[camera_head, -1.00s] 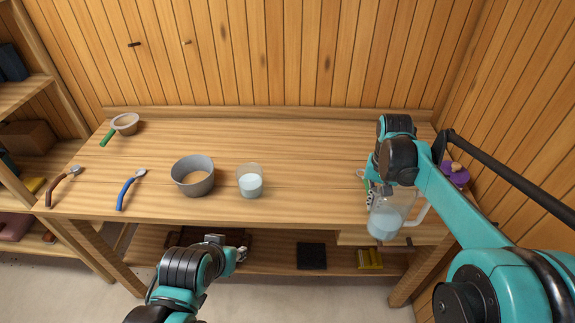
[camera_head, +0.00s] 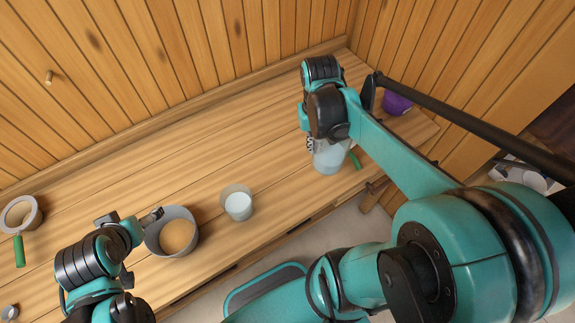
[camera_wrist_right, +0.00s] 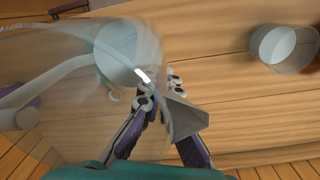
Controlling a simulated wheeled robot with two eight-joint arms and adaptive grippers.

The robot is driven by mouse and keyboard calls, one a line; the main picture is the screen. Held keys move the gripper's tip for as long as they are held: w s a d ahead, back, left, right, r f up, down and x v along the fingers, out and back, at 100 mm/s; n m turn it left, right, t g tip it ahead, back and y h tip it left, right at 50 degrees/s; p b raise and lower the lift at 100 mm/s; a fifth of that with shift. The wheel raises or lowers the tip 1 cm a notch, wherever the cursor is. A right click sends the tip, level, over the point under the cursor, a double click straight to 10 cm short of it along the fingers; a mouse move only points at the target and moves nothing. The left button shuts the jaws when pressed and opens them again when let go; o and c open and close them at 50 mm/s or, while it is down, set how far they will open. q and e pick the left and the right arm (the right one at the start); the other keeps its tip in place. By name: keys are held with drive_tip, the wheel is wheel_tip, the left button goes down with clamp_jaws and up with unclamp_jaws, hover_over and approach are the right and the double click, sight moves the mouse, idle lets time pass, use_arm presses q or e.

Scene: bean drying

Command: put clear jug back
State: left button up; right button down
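The clear jug (camera_head: 330,158) holds pale bluish liquid and stands out near the table's front edge, right of centre in the head view. My right gripper (camera_head: 311,143) is at its left side, partly hidden by my wrist. In the right wrist view the jug (camera_wrist_right: 60,50) fills the upper left, blurred and transparent, with its handle at the left. My right gripper's fingers (camera_wrist_right: 160,95) are closed around its wall. I cannot tell whether its base touches the table. My left gripper (camera_head: 135,218) is beside the grey bowl (camera_head: 178,236); its finger opening is unclear.
A clear cup with whitish liquid (camera_head: 238,205) stands between bowl and jug. A green handle (camera_head: 355,160) lies right of the jug. A purple pot (camera_head: 397,103) stands at the back right. A green-handled sieve (camera_head: 20,215) is far left. The table's back middle (camera_head: 200,130) is clear.

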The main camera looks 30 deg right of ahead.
drive_tip(key=shift+s+a+f, duration=0.15)
drive_tip(key=shift+f, duration=0.1)
drive_tip(key=w+a+f+b, duration=0.1)
drive_tip(key=w+a+f, duration=0.1)
drive_tip(key=f, duration=0.1)
drive_tip(key=w+a+f+b, duration=0.2)
drive_tip(key=a+f, duration=0.1)
drive_tip(key=w+a+f+b, duration=0.1)
drive_tip(key=w+a+f, duration=0.2)
drive_tip(key=f, duration=0.1)
drive_tip(key=shift+w+f, duration=0.15)
drive_tip(key=shift+f, duration=0.15)
drive_tip(key=shift+f+b, duration=0.1)
drive_tip(key=shift+b, duration=0.3)
drive_tip(key=c, duration=1.7)
unclamp_jaws()
